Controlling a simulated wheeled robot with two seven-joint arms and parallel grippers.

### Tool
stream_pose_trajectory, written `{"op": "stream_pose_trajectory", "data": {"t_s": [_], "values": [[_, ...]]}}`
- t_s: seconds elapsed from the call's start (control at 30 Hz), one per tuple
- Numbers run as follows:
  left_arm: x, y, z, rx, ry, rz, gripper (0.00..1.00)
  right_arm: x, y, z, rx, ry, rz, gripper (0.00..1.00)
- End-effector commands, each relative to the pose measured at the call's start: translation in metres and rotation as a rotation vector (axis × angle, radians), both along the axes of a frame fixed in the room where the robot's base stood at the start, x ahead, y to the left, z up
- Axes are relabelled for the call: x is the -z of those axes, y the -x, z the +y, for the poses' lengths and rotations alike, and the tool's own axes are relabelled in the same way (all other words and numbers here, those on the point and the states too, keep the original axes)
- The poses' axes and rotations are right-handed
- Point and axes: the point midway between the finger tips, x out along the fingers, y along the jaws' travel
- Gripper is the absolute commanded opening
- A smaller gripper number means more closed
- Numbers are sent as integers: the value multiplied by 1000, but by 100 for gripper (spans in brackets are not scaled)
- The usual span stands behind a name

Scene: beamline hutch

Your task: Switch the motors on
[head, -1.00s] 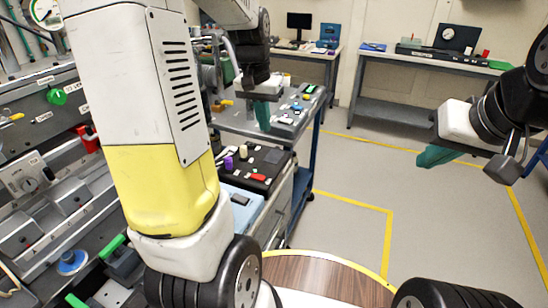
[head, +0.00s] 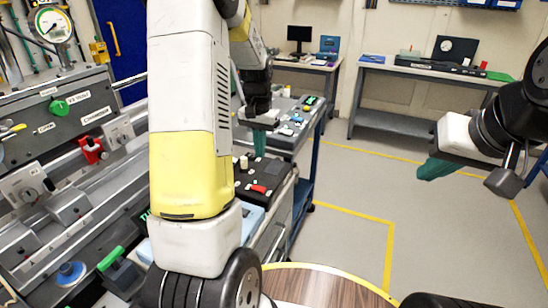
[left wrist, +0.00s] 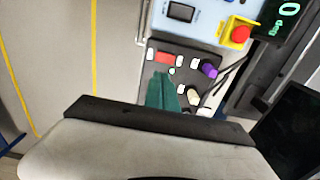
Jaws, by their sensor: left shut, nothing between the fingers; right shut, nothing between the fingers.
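A black control box (head: 278,178) stands on the bench in the middle of the head view. It carries a red switch (head: 259,189) and a cream knob (head: 244,163). In the left wrist view the box (left wrist: 153,47) also shows the red switch (left wrist: 163,58), a small green button (left wrist: 172,71), a purple knob (left wrist: 208,69), the cream knob (left wrist: 193,96) and several white buttons. My left gripper (head: 259,143), with teal fingers, is shut and empty, above the box. In the left wrist view its fingers (left wrist: 162,92) cover part of the panel. My right gripper (head: 437,169) is shut and empty over open floor.
A pale blue unit (left wrist: 205,20) with a red mushroom button on yellow (left wrist: 238,32) adjoins the box. A grey rail bench (head: 60,190) fills the left. A cart (head: 300,150) with more controls stands behind. The floor (head: 360,185) at right is clear.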

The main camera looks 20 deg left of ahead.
Motion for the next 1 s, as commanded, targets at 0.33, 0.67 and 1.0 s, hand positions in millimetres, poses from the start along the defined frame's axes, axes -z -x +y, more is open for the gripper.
{"op": "stream_pose_trajectory", "data": {"t_s": [0.33, 0.67, 1.0], "values": [[69, 2, 0, 0, 0, 6, 0, 0, 0, 0, 0, 0, 0, 0], [122, 1, -1, 0, 1, 3, 0, 0, 0, 0, 0, 0, 0, 0], [132, 1, -1, -1, 0, 0, 0, 0, 0, 0, 0, 0, 0, 0]]}}
